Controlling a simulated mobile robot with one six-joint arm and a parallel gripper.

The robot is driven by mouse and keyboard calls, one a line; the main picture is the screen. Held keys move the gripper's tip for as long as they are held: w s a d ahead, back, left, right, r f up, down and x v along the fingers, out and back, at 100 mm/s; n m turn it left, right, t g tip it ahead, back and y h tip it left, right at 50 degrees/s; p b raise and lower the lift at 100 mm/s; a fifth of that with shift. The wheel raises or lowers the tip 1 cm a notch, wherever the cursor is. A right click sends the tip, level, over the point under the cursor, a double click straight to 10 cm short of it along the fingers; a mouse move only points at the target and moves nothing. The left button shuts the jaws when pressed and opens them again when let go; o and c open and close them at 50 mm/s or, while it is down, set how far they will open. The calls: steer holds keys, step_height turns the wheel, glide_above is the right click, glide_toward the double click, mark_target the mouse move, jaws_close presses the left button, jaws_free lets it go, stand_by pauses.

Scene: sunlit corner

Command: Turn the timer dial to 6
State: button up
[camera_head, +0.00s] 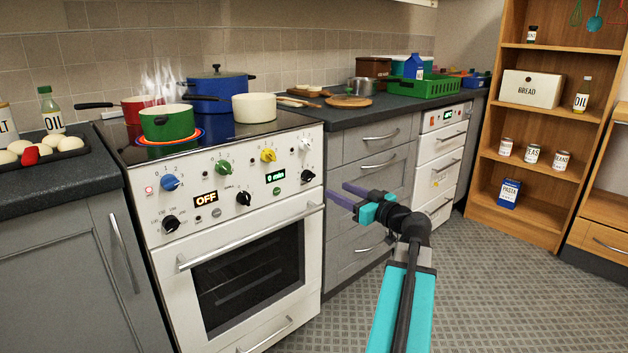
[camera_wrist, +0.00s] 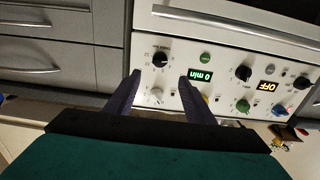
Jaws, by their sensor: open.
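The timer dial (camera_head: 307,176) is a black knob at the right end of the white stove's front panel, beside a small green-lit display (camera_head: 275,176). In the wrist view the picture is turned over; the dial (camera_wrist: 160,60) shows just beyond my fingertips, roughly between them, and the display (camera_wrist: 200,76) reads 0 min. Printed marks surround the dial, too small to read surely. My gripper (camera_head: 338,191) is open and empty, to the right of the dial in the head view and apart from it. It also shows in the wrist view (camera_wrist: 159,76).
Other knobs sit on the panel: white (camera_head: 305,144), yellow (camera_head: 268,155), green (camera_head: 222,167), blue (camera_head: 170,182) and black ones. An OFF display (camera_head: 205,198) is further left. The oven handle (camera_head: 250,237) juts out below. A steaming green pot (camera_head: 167,124) stands on a glowing burner.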

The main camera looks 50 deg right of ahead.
mark_target(312, 178)
steer(key=w+b, duration=0.1)
steer(key=w, duration=0.3)
steer(key=w+b, duration=0.1)
steer(key=w, duration=0.3)
steer(key=w+d+b, duration=0.1)
steer(key=w, duration=0.4)
steer(key=c, duration=1)
steer(key=shift+s+d, duration=0.15)
steer(key=shift+d, duration=0.2)
steer(key=shift+c, duration=0.3)
steer(key=shift+a, duration=0.25)
